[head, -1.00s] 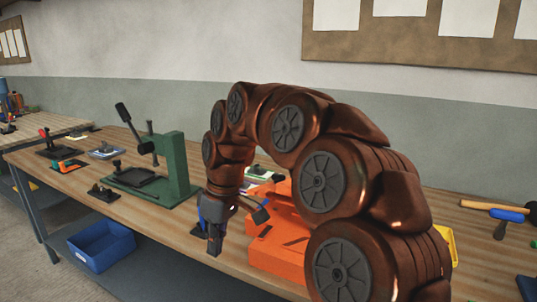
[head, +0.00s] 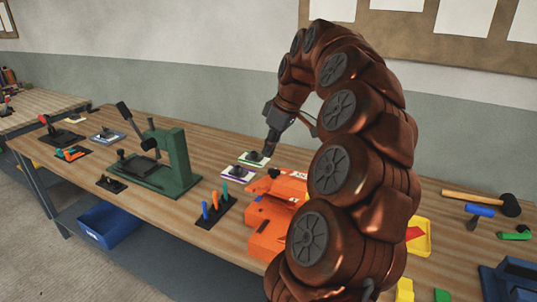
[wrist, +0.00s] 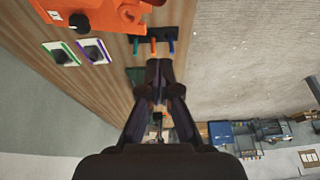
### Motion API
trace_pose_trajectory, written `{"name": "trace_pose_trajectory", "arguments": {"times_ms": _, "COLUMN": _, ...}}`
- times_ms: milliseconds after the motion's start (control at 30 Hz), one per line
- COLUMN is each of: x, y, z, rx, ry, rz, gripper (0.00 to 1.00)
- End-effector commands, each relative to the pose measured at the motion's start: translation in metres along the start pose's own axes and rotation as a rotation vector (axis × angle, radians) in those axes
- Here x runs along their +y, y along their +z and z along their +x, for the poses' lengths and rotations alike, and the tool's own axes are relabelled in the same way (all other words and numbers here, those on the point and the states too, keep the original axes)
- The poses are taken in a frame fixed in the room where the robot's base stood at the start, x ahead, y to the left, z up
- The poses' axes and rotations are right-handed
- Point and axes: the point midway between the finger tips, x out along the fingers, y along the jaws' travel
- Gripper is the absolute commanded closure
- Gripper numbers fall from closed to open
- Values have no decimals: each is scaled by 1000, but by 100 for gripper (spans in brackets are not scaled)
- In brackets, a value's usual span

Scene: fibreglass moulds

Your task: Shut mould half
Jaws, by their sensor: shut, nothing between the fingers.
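An orange block-shaped fixture (head: 268,232) stands on the bench, partly behind my arm; its raised rear part has a dark knob. It is the likeliest mould, but I cannot tell which part is the mould half or how far open it is. Its edge also shows at the top left of the wrist view (wrist: 85,14). My gripper (head: 269,151) is up behind and above the fixture, apart from it, pointing down. In the wrist view its dark fingers (wrist: 158,68) are together and empty.
A rack of coloured handles (head: 214,208) stands left of the fixture. Two small plates with knobs (head: 238,173) lie behind it. A green press (head: 172,165) stands further left. A yellow tray (head: 422,240) and a hammer (head: 475,198) lie to the right.

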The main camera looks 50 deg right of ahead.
Motion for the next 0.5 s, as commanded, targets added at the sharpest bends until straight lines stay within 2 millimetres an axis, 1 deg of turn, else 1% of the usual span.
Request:
{"name": "trace_pose_trajectory", "arguments": {"times_ms": 267, "x": -2, "y": 0, "z": 27, "rx": -4, "ry": -5, "rz": 1, "gripper": 100}}
{"name": "trace_pose_trajectory", "arguments": {"times_ms": 500, "x": -1, "y": 0, "z": 55, "rx": -2, "ry": -3, "rz": 1, "gripper": 100}}
